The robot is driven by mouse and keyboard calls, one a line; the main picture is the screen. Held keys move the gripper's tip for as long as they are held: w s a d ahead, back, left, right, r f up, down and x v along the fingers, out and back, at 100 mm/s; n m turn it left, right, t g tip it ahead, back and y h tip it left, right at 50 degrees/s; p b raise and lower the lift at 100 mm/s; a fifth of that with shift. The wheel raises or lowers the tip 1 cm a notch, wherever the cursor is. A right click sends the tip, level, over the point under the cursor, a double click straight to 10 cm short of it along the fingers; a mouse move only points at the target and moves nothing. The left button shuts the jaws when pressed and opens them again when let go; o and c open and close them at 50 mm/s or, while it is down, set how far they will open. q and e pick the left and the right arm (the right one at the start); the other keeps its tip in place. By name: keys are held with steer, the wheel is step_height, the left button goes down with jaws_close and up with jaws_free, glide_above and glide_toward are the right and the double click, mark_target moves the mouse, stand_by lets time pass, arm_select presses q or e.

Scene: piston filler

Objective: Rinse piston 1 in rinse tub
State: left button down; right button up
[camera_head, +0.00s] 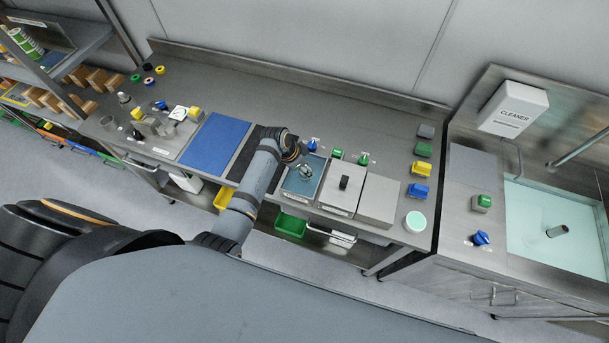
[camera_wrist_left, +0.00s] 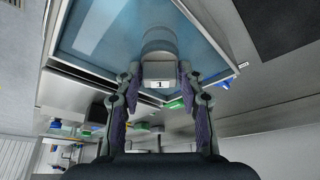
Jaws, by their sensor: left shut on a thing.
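My left gripper (camera_wrist_left: 158,76) is shut on piston 1 (camera_wrist_left: 158,42), a grey round part with a block marked "1" between the fingers. In the head view my left gripper (camera_head: 299,162) is over a small square tub (camera_head: 291,188) with a blue surface, taken as the rinse tub. It fills the top of the left wrist view (camera_wrist_left: 100,30) behind the piston. A small grey piece of the piston (camera_head: 306,172) shows against the blue. I cannot tell whether the piston touches the liquid. My right gripper is not in view.
A white box with a black handle (camera_head: 344,188) and a plain grey box (camera_head: 378,203) stand right of the tub. A blue mat (camera_head: 214,143) lies to the left. A large basin (camera_head: 535,210) with a grey cylinder (camera_head: 557,231) is at the far right.

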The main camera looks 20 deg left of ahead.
arm_select(q)
steer(key=shift+s+p, duration=0.55)
steer(key=shift+p, duration=0.05)
steer(key=shift+r, duration=3.45)
steer(key=shift+r, duration=0.1)
steer(key=shift+r, duration=1.85)
